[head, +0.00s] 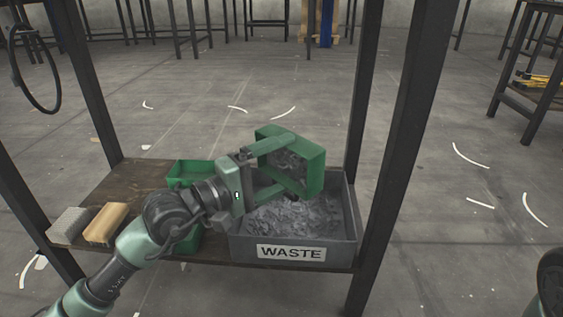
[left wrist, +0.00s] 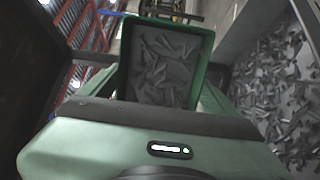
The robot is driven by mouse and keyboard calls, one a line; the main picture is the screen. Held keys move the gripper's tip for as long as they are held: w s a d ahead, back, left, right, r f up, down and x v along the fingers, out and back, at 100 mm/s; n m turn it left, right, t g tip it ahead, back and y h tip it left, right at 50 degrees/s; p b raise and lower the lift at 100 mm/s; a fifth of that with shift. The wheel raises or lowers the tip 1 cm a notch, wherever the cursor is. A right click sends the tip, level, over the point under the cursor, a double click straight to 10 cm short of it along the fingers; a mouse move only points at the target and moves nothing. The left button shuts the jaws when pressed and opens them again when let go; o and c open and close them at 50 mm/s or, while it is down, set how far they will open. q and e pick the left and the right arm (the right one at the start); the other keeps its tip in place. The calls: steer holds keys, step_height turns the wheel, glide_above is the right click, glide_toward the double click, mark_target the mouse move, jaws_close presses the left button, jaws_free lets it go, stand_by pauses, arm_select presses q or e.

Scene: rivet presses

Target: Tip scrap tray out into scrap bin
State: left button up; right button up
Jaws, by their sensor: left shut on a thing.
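The scrap tray (head: 316,172) is a small green open tray, held tilted on its side above the scrap bin (head: 348,215). Grey scrap pieces show inside the tray in the head view, and they fill its floor in the left wrist view (left wrist: 165,65). The scrap bin is a grey box labelled WASTE on the wooden shelf, with grey metal scrap in it; its scrap also shows at the right of the left wrist view. My left gripper (head: 281,167) is shut on the tray, its fingers reaching in from the left. My right gripper is not in view.
Another green container (head: 192,167) stands on the shelf (head: 135,185) left of the bin, partly hidden by my left arm. A wooden block (head: 106,224) and a grey block (head: 68,225) lie at the shelf's left. Dark posts (head: 392,160) frame the shelf.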

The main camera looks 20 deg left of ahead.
arm_select(q)
steer(key=shift+f+t+h, duration=0.45)
steer(key=shift+t+h, duration=0.25)
steer(key=shift+t, duration=0.2)
steer(key=shift+m+t, duration=0.3)
steer(key=shift+t, duration=0.1)
steer(key=shift+s+a+f+h, duration=0.1)
steer(key=shift+f+h, duration=0.05)
steer(key=shift+h, duration=0.15)
stand_by(0.6)
